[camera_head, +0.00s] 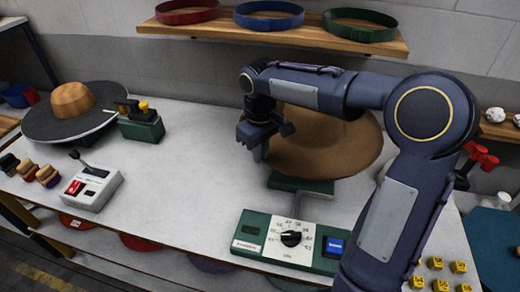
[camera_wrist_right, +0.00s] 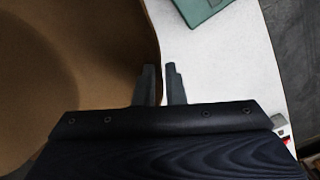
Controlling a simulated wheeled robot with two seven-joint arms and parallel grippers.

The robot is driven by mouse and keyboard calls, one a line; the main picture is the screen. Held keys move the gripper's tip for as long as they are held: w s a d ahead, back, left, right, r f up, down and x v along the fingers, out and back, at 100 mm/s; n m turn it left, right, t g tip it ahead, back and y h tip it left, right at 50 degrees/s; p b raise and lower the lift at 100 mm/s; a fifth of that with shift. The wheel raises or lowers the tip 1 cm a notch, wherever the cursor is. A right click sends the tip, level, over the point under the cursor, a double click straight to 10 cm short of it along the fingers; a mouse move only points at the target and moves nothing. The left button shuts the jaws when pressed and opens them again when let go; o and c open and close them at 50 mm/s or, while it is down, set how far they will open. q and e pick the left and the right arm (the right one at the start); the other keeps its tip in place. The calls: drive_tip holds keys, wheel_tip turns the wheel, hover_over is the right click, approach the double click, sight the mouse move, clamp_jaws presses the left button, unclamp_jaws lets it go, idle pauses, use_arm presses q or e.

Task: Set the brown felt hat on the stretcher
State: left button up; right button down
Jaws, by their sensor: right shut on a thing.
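The brown felt hat (camera_head: 335,150) is right of centre in the head view, its crown partly hidden behind my right arm. My right gripper (camera_head: 262,148) is shut on the left edge of its brim. In the right wrist view the brim (camera_wrist_right: 70,70) fills the left side, and its edge runs between the two fingers (camera_wrist_right: 160,85). The green stretcher base (camera_head: 290,184) shows under the hat's near side, and a green corner (camera_wrist_right: 203,8) shows in the wrist view. I cannot tell whether the hat rests on the stretcher. My left gripper is not in view.
A green dial panel (camera_head: 250,240) stands in front of the hat. At left are a dark brim with a wooden block (camera_head: 73,98), a green clamp (camera_head: 140,128) and a lever box (camera_head: 95,190). A shelf (camera_head: 220,35) with coloured bands hangs behind. The table's middle is clear.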

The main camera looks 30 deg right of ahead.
wheel_tip(320, 180, down, 11)
drive_tip(key=b, duration=0.8)
drive_tip(key=shift+f+b, duration=0.45)
drive_tip(key=shift+f, duration=0.25)
idle(0.6)
drive_tip(key=c, duration=1.4)
unclamp_jaws()
drive_tip(key=shift+c, duration=0.2)
drive_tip(key=shift+r, duration=0.1)
